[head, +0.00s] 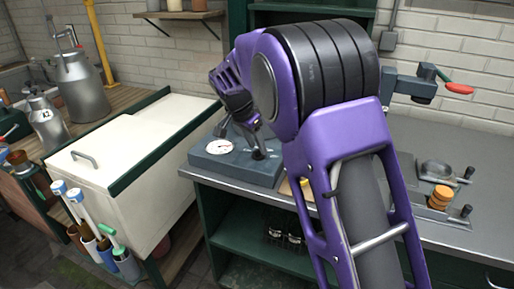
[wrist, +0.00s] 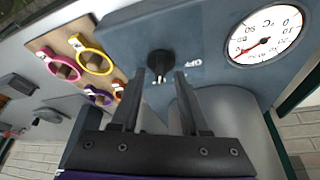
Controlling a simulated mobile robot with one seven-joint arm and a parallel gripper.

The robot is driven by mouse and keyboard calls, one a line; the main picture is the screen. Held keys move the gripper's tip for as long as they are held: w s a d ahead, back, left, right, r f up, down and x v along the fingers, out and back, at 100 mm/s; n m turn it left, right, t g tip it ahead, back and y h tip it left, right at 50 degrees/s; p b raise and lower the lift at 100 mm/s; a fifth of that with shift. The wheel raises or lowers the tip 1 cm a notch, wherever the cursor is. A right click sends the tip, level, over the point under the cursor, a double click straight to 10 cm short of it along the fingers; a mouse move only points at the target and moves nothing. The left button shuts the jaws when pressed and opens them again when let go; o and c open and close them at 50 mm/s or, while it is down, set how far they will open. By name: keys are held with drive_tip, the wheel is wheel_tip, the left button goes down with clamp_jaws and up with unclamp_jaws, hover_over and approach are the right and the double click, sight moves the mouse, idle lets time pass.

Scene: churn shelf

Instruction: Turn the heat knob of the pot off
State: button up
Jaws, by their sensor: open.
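The heat knob (wrist: 158,62) is black and sits on a blue-grey panel (wrist: 125,24) in the wrist view, with a white OFF label (wrist: 195,64) to its right. A round white temperature dial (wrist: 265,38) with a red needle is farther right. My gripper (wrist: 160,76) is open, its two dark fingers reaching toward the knob, one on each side of it. I cannot tell whether they touch it. In the head view the blue-grey unit (head: 212,166) with its dial (head: 219,146) stands on the counter; my arm hides part of this area.
A wooden board with coloured rings (wrist: 92,60) lies beside the panel. A white chest (head: 120,165) stands left of the counter.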

drive_tip(key=shift+w+d+f, duration=0.15)
drive_tip(key=shift+w+f, duration=0.05)
drive_tip(key=shift+f, duration=0.3)
clamp_jaws()
